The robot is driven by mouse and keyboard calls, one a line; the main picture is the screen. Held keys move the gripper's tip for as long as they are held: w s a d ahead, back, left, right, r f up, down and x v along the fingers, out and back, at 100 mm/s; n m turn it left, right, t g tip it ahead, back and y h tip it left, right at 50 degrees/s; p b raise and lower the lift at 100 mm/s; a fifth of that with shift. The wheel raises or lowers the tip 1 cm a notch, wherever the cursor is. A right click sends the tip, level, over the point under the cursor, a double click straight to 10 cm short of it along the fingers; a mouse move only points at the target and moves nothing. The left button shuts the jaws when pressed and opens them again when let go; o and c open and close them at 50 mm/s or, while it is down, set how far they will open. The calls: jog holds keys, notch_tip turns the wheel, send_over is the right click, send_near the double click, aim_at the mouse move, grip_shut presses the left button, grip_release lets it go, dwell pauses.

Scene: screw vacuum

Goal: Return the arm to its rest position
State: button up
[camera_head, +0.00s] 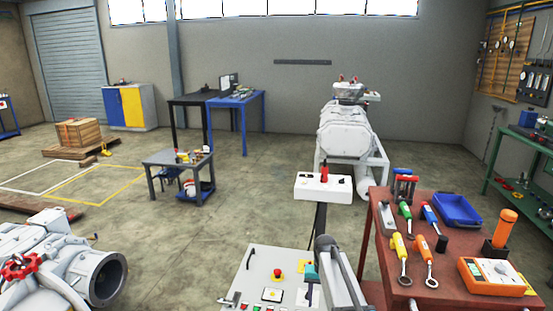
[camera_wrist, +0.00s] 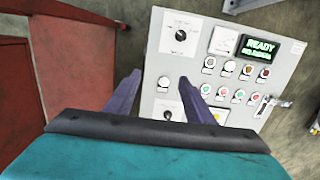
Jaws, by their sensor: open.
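My gripper (camera_wrist: 159,76) has a teal body and two dark purple-grey fingers. In the wrist view the fingers are spread apart with nothing between them. They reach over the left side of a light grey control panel (camera_wrist: 230,25), close to its lower-left black knob. I cannot tell whether they touch the panel. In the head view my teal gripper (camera_head: 309,290) is low in the picture over the same panel (camera_head: 262,262), with my grey arm just to its right.
A white box on a post (camera_head: 323,187) stands behind the panel. A grey pump (camera_head: 40,262) is at lower left.

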jog(key=shift+n+g, duration=0.3)
jog(key=shift+g, duration=0.4)
jog(key=s+f, duration=0.5)
jog(key=s, duration=0.1)
jog(key=s+f, duration=0.6)
jog(key=shift+d+f, duration=0.1)
jog(key=shift+d, duration=0.05)
jog(key=s+f+g, duration=0.1)
jog(key=s+f, duration=0.3)
jog(key=s, duration=0.7)
jog(key=s+f+n+g+b, duration=0.1)
jog(key=s+f, duration=0.4)
jog(key=s, duration=0.6)
jog(key=s+f+g, duration=0.1)
jog(key=s+f, duration=0.4)
jog(key=s, duration=0.6)
jog(key=shift+d+f+b, duration=0.15)
jog(key=shift+d+b, duration=0.05)
jog(key=shift+b, duration=0.1)
